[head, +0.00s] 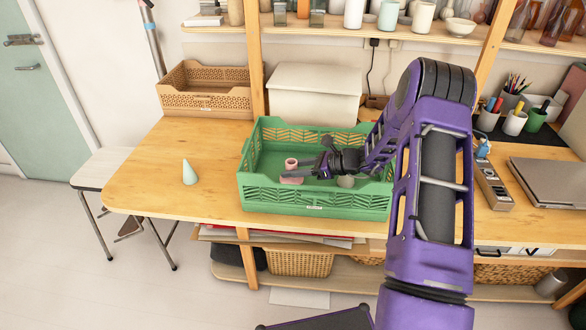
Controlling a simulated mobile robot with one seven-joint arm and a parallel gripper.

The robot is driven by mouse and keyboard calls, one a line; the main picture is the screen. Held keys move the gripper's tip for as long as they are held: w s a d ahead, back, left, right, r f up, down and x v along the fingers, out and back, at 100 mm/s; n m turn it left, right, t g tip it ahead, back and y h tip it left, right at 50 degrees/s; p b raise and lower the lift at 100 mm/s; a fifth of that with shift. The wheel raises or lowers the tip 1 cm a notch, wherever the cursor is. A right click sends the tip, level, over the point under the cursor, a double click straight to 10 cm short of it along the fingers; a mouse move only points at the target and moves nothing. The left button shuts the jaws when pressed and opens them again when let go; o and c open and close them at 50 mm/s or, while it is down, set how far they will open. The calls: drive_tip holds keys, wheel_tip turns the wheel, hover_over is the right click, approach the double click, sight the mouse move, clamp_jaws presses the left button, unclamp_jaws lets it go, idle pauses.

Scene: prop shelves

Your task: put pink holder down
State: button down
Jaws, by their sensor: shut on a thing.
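The pink holder (291,164) is a small pink piece with a round upright top and a wider base. It is inside the green crate (315,199) on the wooden table, towards the left half of the crate. My gripper (308,172) reaches into the crate from the right and is shut on the pink holder. The crate's front wall and the gripper hide part of the holder's base, so I cannot tell whether it touches the crate floor.
A small pale round thing (346,181) lies in the crate below my gripper. A mint cone (189,173) stands on the table left of the crate. A white box (315,90) and a tan basket (205,98) stand behind. The table's left part is mostly clear.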

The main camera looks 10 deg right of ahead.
drive_tip(key=shift+f, duration=0.2)
drive_tip(key=shift+c, duration=2.2)
unclamp_jaws()
drive_tip(key=shift+r, duration=0.35)
drive_tip(key=p+v, duration=0.1)
drive_tip(key=v, duration=1.1)
drive_tip(key=shift+r, duration=0.25)
